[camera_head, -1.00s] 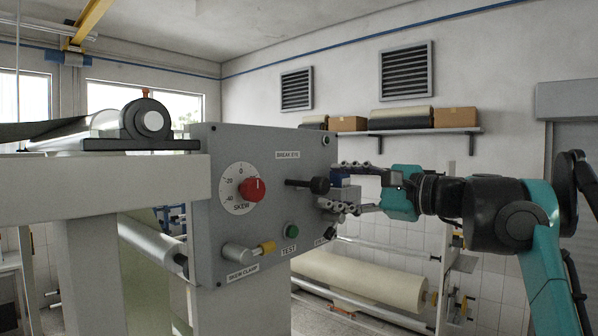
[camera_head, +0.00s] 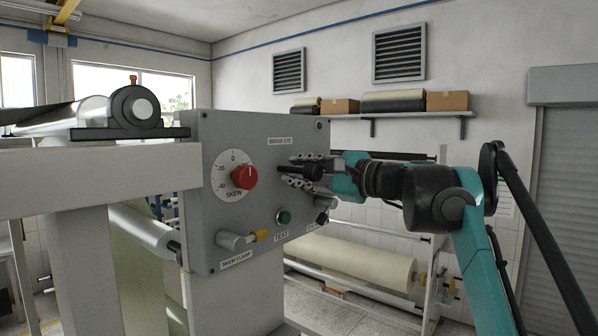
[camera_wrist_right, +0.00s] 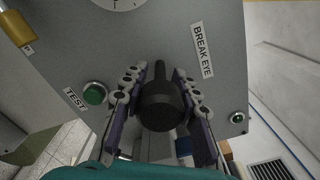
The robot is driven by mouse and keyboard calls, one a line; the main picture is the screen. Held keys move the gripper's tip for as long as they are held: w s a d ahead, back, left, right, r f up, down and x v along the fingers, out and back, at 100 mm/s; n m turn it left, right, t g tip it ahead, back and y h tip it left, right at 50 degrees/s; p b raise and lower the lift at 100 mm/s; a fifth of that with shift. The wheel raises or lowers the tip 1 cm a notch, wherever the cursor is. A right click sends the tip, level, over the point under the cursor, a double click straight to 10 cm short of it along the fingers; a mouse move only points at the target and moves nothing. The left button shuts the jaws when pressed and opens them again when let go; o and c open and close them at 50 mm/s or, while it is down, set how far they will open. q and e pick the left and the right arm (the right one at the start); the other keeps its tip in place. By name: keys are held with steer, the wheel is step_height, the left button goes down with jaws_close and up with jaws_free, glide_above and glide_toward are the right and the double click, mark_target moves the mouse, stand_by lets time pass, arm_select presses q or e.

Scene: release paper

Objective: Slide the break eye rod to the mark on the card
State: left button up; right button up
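The break eye rod (camera_head: 288,168) is a thin black rod with a thick black knob, sticking out of the grey panel under the BREAK EYE label. In the right wrist view its knob (camera_wrist_right: 162,106) is at the centre, with the thin shaft running up behind it. My right gripper (camera_head: 305,171) is open around the knob, one finger above and one below in the head view. In the right wrist view its fingers (camera_wrist_right: 158,98) flank the knob closely; contact is not clear. My left gripper is out of view. I cannot make out the card or its mark.
The grey panel (camera_head: 210,140) also carries a red SKEW knob (camera_head: 244,177), a green TEST button (camera_head: 284,217) and a yellow-tipped SKEW CLAMP lever (camera_head: 258,235). A cream roll (camera_head: 350,262) lies behind, below the arm. A wall shelf (camera_head: 400,115) holds boxes and rolls.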

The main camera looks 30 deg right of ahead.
jaws_close()
steer(key=shift+w+a+r+p, duration=0.15)
steer(key=shift+w+a+p, duration=0.1)
steer(key=shift+w+p, duration=0.2)
steer(key=shift+w, duration=0.2)
steer(key=o, duration=1.1)
jaws_free()
steer(key=v, duration=1.2)
steer(key=shift+f, duration=0.25)
